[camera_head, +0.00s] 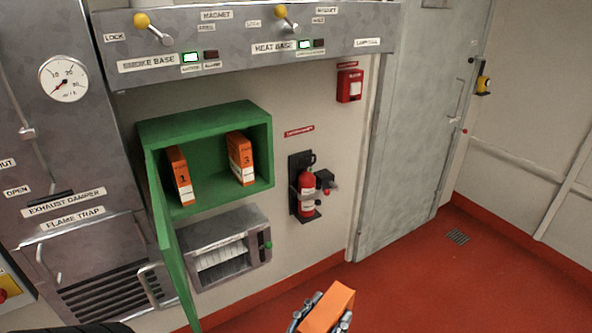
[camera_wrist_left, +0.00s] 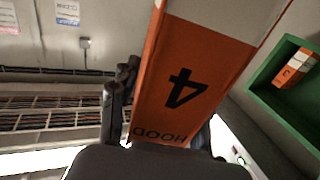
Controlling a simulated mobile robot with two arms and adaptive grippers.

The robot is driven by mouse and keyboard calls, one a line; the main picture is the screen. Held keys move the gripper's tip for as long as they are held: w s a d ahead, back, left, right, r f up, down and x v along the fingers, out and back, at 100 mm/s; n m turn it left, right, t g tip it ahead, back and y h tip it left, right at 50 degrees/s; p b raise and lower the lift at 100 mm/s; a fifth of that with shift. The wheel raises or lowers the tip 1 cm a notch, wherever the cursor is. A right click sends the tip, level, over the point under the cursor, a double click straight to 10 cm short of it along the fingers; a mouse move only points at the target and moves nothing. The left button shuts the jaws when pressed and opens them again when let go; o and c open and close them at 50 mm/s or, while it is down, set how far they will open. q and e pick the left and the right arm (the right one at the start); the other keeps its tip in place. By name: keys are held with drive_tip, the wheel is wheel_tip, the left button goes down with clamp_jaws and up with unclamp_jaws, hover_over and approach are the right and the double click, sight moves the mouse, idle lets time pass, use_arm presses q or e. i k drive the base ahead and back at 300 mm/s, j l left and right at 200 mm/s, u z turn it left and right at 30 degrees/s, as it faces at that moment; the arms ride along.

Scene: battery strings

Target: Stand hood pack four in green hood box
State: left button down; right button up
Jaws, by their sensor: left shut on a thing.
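An orange and white pack marked 4 and HOOD (camera_wrist_left: 185,80) is held in my left gripper (camera_wrist_left: 160,115), with the jaws on either side of it. In the head view the orange pack (camera_head: 328,308) and my left gripper (camera_head: 320,322) show at the bottom edge, low in front of the wall and apart from the box. The green hood box (camera_head: 190,122) is on the wall with its door (camera_head: 172,250) swung open. Pack 1 (camera_head: 179,176) stands at its left and leans slightly. Pack 3 (camera_head: 240,158) stands towards the right. My right gripper is not in view.
There is a gap between packs 1 and 3 in the box. The open green door stands out at the box's left. A steel unit (camera_head: 225,245) sits below the box. A fire extinguisher (camera_head: 307,190) hangs to the right. Red floor (camera_head: 420,280) is clear.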

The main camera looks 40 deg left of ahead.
sight(216, 186)
drive_tip(key=i+l, duration=0.1)
drive_tip(key=i, duration=0.3)
drive_tip(key=i+u, duration=0.1)
drive_tip(key=i, duration=0.25)
drive_tip(key=i+u, duration=0.2)
drive_tip(key=u, duration=0.2)
drive_tip(key=i+u, duration=0.15)
drive_tip(key=u, duration=0.25)
drive_tip(key=i+l+u, duration=0.15)
drive_tip(key=u, duration=0.25)
drive_tip(key=i+l+u, duration=0.1)
drive_tip(key=u, duration=0.3)
drive_tip(key=i+l+u, duration=0.2)
drive_tip(key=u, duration=0.15)
drive_tip(key=i+l+u, duration=0.2)
drive_tip(key=u, duration=0.15)
drive_tip(key=l, duration=0.1)
